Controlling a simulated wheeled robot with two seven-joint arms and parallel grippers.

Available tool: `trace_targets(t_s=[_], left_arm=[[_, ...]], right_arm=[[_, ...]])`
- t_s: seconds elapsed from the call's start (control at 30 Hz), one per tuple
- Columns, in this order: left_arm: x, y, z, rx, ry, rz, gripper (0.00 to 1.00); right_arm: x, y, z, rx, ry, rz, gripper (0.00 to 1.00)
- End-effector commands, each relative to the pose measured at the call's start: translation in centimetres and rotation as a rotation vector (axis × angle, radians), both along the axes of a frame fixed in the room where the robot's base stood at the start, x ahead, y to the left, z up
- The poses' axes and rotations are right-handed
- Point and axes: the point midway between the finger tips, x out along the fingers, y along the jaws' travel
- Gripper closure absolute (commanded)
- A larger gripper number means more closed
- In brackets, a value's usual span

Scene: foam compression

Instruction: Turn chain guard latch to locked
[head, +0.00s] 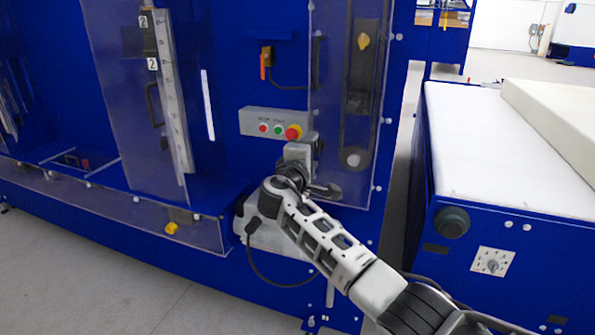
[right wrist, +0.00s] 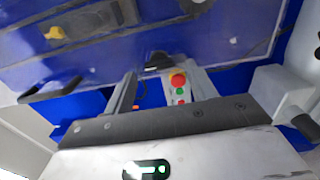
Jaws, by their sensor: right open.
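The chain guard is a clear panel (head: 340,100) over a dark vertical chain slot; it also fills the upper part of the right wrist view (right wrist: 110,62). A small dark piece (right wrist: 157,62) on the guard's edge looks like the latch; I cannot tell its turn position. My right gripper (head: 302,150) is in front of the guard's left edge, just below the button box. In the right wrist view its two fingers (right wrist: 162,90) are apart and empty, with the dark piece just beyond the gap. In the head view the gripper hides this spot. My left gripper is not in view.
The grey button box (head: 255,121) with a red button is close by the right gripper. A black handle (head: 317,62) and a yellow part (head: 363,41) are higher up. A white-topped blue conveyor (head: 500,150) stands at right, with a narrow gap between.

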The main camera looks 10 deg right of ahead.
Motion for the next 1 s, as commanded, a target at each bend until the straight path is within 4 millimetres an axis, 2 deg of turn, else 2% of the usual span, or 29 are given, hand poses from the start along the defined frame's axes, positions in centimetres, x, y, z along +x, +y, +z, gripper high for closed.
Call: trace_targets(t_s=[0.4, 0.53, 0.73, 1.0], left_arm=[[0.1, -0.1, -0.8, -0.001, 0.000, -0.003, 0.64], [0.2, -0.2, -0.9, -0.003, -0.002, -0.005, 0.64], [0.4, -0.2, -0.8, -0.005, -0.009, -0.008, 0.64], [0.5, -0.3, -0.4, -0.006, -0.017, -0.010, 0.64]], right_arm=[[-7.9, 5.4, -0.3, 0.004, 0.001, 0.003, 0.44], [-10.0, 6.7, -0.3, 0.004, 0.002, 0.001, 0.44], [-11.8, 7.9, -0.1, 0.000, 0.002, 0.000, 0.44], [-12.1, 8.1, 0.0, -0.001, 0.003, -0.001, 0.44]])
